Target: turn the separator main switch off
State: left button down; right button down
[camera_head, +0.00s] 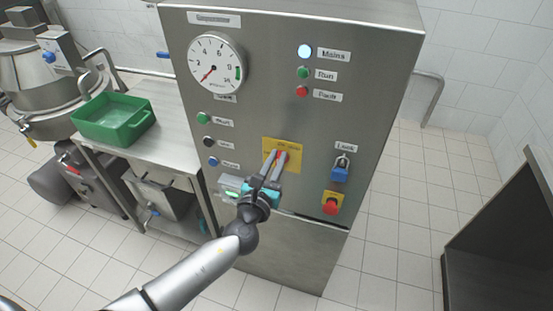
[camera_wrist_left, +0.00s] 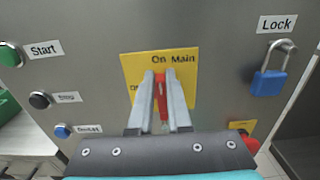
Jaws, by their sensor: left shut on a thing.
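The separator main switch is a red handle (camera_wrist_left: 161,90) on a yellow plate (camera_wrist_left: 187,65) marked "On" and "Main" at its top. A second marking at the plate's left is mostly hidden by a finger. The handle stands about upright, pointing toward "On". My left gripper (camera_wrist_left: 162,76) is shut on it, one finger on each side. In the head view the yellow plate (camera_head: 297,148) is on the steel cabinet's front, with my left gripper (camera_head: 276,156) reaching it from below. My right gripper is not in view.
A blue padlock (camera_head: 340,172) and a red emergency knob (camera_head: 331,207) are right of the switch. Several push buttons (camera_head: 208,142) are to its left. The Mains lamp (camera_head: 305,51) glows pale blue-white. A green tray (camera_head: 113,118) stands on a steel table at left.

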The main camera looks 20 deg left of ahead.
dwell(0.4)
pick_arm(q)
jog(key=n+b, duration=0.2)
jog(key=n, duration=0.1)
jog(key=a+n+b, duration=0.1)
jog(key=shift+f+n, duration=0.25)
jog(key=shift+n, duration=0.05)
jog(key=shift+a+f+n+b, duration=0.3)
jog(key=shift+n+b, duration=0.45)
jog(key=shift+n, duration=1.5)
jog(key=shift+a+f+n+b, duration=0.3)
jog(key=shift+n+b, duration=0.5)
jog(key=shift+n, duration=1.4)
jog(key=shift+a+f+n+b, duration=0.15)
jog(key=shift+f+n+b, duration=0.45)
jog(key=shift+n, duration=1.65)
jog(key=shift+r, duration=0.15)
jog(key=c, duration=0.9)
grip_release()
jog(key=shift+o, duration=0.2)
